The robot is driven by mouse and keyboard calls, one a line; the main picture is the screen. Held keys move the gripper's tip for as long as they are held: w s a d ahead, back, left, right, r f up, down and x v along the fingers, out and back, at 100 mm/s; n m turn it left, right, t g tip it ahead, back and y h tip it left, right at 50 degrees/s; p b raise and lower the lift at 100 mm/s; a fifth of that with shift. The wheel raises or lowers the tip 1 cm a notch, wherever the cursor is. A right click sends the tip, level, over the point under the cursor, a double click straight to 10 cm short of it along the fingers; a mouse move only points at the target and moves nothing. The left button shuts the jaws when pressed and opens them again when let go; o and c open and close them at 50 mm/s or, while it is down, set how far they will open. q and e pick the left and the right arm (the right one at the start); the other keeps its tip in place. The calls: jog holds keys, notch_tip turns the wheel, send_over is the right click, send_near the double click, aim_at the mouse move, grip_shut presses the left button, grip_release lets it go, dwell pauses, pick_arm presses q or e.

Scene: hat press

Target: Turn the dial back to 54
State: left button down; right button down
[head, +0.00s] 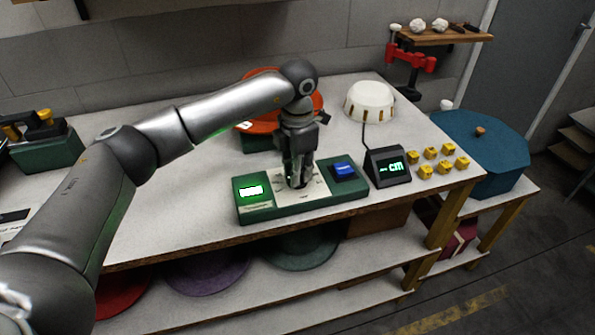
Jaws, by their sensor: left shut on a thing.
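The dial sits on the pale middle plate of a green control box (323,204) near the front edge of the workbench. My left gripper (299,180) points down over that plate and is shut on the dial, which is mostly hidden by its fingers. Some scale marks show around it, but the numbers are too small to read. A blue button (345,170) is on the right of the box. My right gripper does not show.
A small black display reading "-- cm" (387,167) stands right of the box, beside several yellow blocks (425,172). A white dome (370,102) and an orange round piece (262,127) are behind. A blue lidded container (490,145) is at the right. Coloured hat discs (207,273) lie on the shelf below.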

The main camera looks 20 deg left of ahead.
pick_arm(q)
jog(key=shift+n, duration=0.3)
jog(key=c, duration=1.4)
grip_release()
notch_tip(320, 180, up, 12)
jog(key=shift+r, duration=0.1)
